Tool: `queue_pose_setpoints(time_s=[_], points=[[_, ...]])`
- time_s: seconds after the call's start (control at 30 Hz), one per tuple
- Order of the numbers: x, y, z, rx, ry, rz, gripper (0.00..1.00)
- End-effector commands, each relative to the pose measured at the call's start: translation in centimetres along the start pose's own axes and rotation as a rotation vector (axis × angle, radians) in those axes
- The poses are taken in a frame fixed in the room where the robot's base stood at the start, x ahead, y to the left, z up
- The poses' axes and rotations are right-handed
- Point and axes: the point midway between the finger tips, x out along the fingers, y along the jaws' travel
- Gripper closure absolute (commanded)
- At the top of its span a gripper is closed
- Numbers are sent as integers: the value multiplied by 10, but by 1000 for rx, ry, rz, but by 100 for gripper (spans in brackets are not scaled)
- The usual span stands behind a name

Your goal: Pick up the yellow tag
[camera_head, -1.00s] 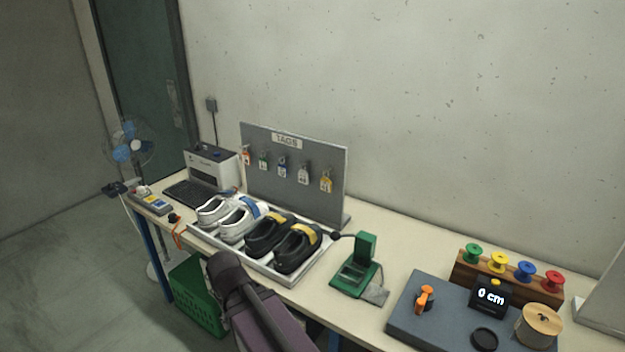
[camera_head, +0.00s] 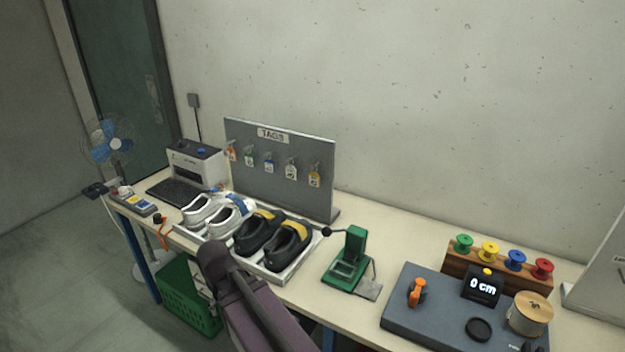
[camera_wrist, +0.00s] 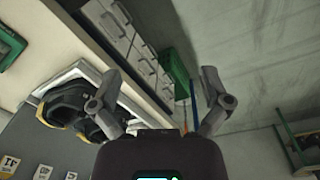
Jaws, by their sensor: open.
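The yellow tag (camera_head: 314,178) hangs at the right end of a row of tags on the grey board (camera_head: 240,165) marked TAGS, in the head view. In the wrist view a yellowish tag (camera_wrist: 10,164) shows at the lower left corner, cut by the frame edge. My gripper (camera_wrist: 160,88) is open and empty in the wrist view, its fingers wide apart. It is well away from the tags, and it touches nothing that I can see.
A white tray (camera_head: 262,277) with white and black shoes lies in front of the board. A green press (camera_head: 350,262) stands to its right. Orange, green, blue and white tags hang left of the yellow one. A green crate (camera_head: 188,300) is below the table.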

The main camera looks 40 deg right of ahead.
Motion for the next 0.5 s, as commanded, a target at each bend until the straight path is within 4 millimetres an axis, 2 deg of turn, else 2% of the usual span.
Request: queue_pose_setpoints(time_s=[0.17, 0.27, 0.5], points=[[-2, 51, -52, 187, 92, 121, 0], [-6, 92, -89, 332, 181, 216, 0], [-35, 216, -182, 688, 487, 447, 0]])
